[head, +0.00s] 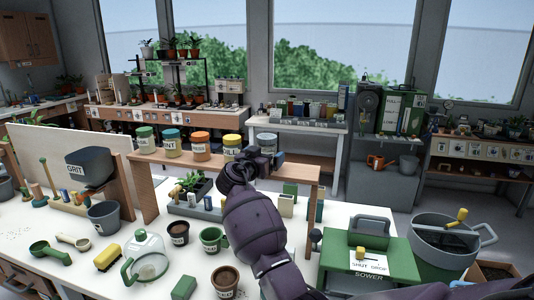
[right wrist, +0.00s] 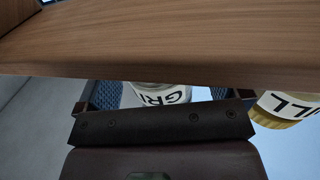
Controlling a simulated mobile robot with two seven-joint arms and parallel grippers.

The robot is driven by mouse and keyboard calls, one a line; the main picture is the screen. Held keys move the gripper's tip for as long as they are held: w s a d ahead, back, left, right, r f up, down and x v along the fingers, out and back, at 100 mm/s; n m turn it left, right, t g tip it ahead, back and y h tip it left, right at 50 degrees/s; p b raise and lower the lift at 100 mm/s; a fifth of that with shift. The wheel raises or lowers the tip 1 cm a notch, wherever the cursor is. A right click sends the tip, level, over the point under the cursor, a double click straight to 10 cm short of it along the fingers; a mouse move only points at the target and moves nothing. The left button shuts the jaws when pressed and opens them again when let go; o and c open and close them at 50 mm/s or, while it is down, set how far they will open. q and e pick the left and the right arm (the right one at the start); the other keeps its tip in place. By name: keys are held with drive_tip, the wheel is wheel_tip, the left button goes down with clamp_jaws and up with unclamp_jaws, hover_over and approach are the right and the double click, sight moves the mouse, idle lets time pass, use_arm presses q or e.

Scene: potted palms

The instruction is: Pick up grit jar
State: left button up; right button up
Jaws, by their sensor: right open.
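The grit jar (right wrist: 160,95) shows in the right wrist view as a pale jar with a white label reading "GRI", its last letter cut off. It lies between the two dark blue fingers of my right gripper, which is open; I cannot tell whether a finger touches it. In the head view my right gripper (head: 262,160) is at the right part of the raised wooden shelf (head: 304,172), just right of the "DILL" jar (head: 232,150). A jar top (head: 267,137) shows behind it, its label hidden. My left gripper is not in view.
The "DILL" jar also shows close beside the fingers in the right wrist view (right wrist: 290,106). Jars with orange (head: 201,147), teal (head: 171,143) and green (head: 145,140) lids stand further left. A dark bin labelled "GRIT" (head: 86,167) stands at left. Pots and a seedling tray crowd the table below.

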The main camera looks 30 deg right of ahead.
drive_tip(key=c, duration=1.1)
drive_tip(key=shift+r, duration=0.1)
